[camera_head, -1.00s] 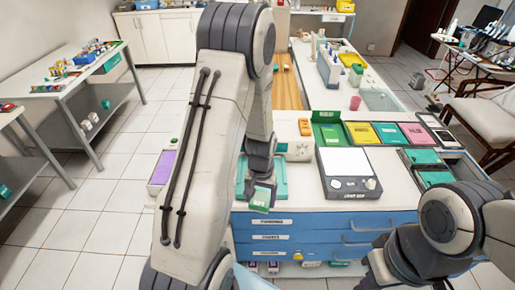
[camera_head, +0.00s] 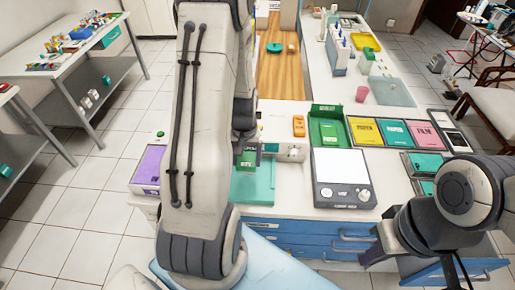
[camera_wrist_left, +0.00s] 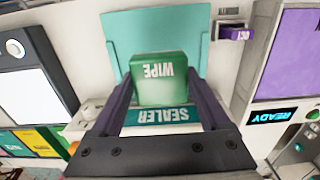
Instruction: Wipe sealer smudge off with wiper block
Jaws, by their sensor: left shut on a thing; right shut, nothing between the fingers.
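My left gripper (camera_wrist_left: 162,92) is shut on the green wiper block (camera_wrist_left: 162,70), marked WIPE, with a finger on each side. In the head view the block (camera_head: 246,159) is partly hidden by my left arm and is over the back of the teal pad (camera_head: 253,189). The white sealer (camera_head: 290,152) stands just behind; its teal SEALER label (camera_wrist_left: 160,116) shows beside the block in the wrist view. I cannot tell whether the block touches anything. No smudge can be made out. My right gripper (camera_head: 370,259) is shut and empty, low in front of the drawers.
A light box (camera_head: 342,178) stands right of the pad, with a green tray (camera_head: 327,128) and coloured folders behind it. A purple-topped device (camera_head: 150,165) is at the left end. An orange item (camera_head: 299,126) lies behind the sealer.

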